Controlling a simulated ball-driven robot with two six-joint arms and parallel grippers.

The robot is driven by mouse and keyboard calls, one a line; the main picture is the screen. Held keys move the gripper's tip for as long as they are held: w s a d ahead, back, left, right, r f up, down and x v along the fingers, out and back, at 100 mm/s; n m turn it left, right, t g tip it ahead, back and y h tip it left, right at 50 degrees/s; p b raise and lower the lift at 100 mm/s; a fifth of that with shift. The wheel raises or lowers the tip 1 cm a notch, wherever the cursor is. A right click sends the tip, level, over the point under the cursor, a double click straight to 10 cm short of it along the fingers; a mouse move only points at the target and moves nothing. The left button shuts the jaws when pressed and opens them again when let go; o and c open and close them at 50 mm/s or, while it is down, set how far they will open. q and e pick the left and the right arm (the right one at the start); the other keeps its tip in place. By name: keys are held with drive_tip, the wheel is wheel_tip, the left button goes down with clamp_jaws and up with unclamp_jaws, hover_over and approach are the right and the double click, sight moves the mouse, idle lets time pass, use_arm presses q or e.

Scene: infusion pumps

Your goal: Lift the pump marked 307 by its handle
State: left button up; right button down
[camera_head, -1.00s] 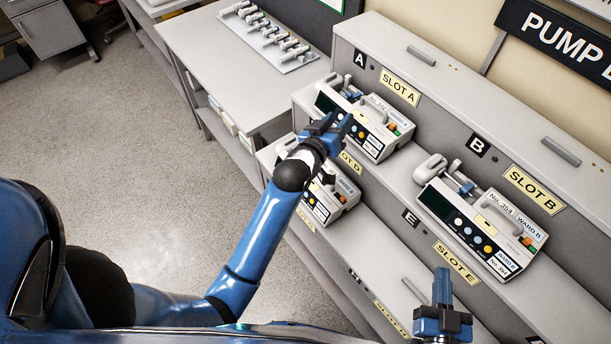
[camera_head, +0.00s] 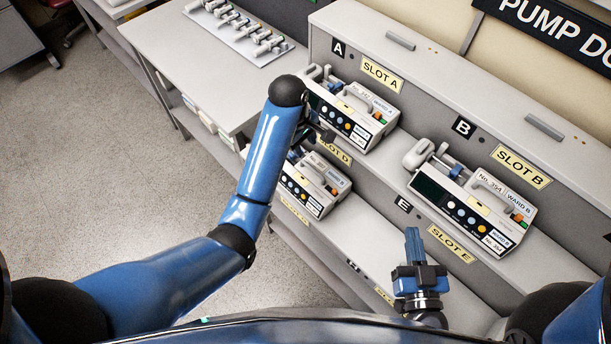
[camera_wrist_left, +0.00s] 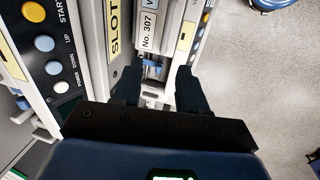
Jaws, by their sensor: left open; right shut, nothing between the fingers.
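The pump marked 307 (camera_head: 312,190) sits on the lower shelf at slot D, under the slot A pump, partly hidden by my left arm. In the left wrist view its "No. 307" label (camera_wrist_left: 149,28) shows just beyond the fingers. My left gripper (camera_wrist_left: 160,82) is open with nothing between its fingers, pointing at that pump. In the head view the left gripper (camera_head: 314,133) is mostly hidden behind its own arm, in front of the slot A pump. I cannot tell whether the fingers touch pump 307 or its handle. My right gripper (camera_head: 412,240) is shut and empty, in front of slot E.
The slot A pump (camera_head: 350,112) stands close above and behind the left gripper. Another pump (camera_head: 475,205) stands at slot B. The slot E shelf (camera_head: 360,230) looks bare. A side table (camera_head: 190,65) holds a rack of clamps (camera_head: 235,30).

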use_arm(q)
hover_over(307, 163)
drive_tip(key=f, duration=0.5)
drive_tip(key=shift+s+a+f+p, duration=0.15)
drive_tip(key=shift+s+p, duration=0.2)
drive_tip(key=shift+s, duration=0.05)
drive_tip(key=shift+w+f+p, duration=0.1)
drive_tip(key=shift+f+p, duration=0.65)
drive_tip(key=shift+f, duration=1.55)
drive_tip(key=shift+w+f, duration=0.1)
drive_tip(key=shift+f, duration=0.3)
clamp_jaws()
drive_tip(key=shift+w+r, duration=0.1)
